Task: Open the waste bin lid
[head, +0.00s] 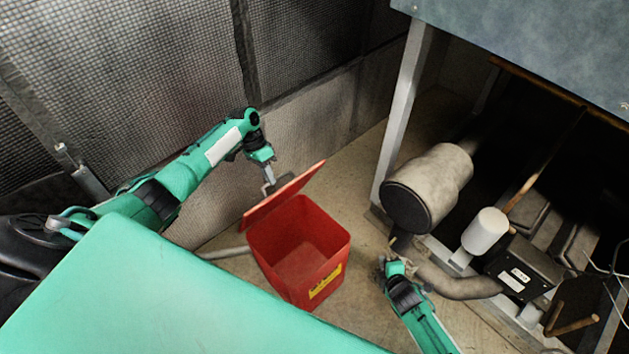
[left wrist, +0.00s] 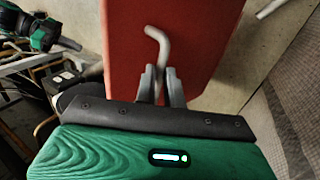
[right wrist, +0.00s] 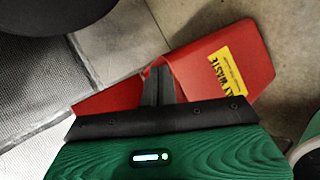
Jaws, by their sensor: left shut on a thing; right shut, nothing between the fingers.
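The red waste bin (head: 325,252) stands on the floor with a yellow label on its front; its inside is visible and empty. Its red lid (head: 284,194) is raised and tilted up along the bin's back-left side. My left gripper (head: 269,183) is at the lid's upper face. In the left wrist view its fingers (left wrist: 160,82) are shut on a grey bent handle (left wrist: 158,42) on the red lid. My right gripper (head: 383,268) is shut and empty, to the right of the bin and apart from it. The bin also shows in the right wrist view (right wrist: 200,65).
Compressor machinery with a grey cylinder (head: 427,188), a white canister (head: 485,231) and pipes stands right of my right gripper. A metal post (head: 404,110) rises behind it. A mesh wall (head: 300,50) stands behind the bin. Some floor is clear between bin and machinery.

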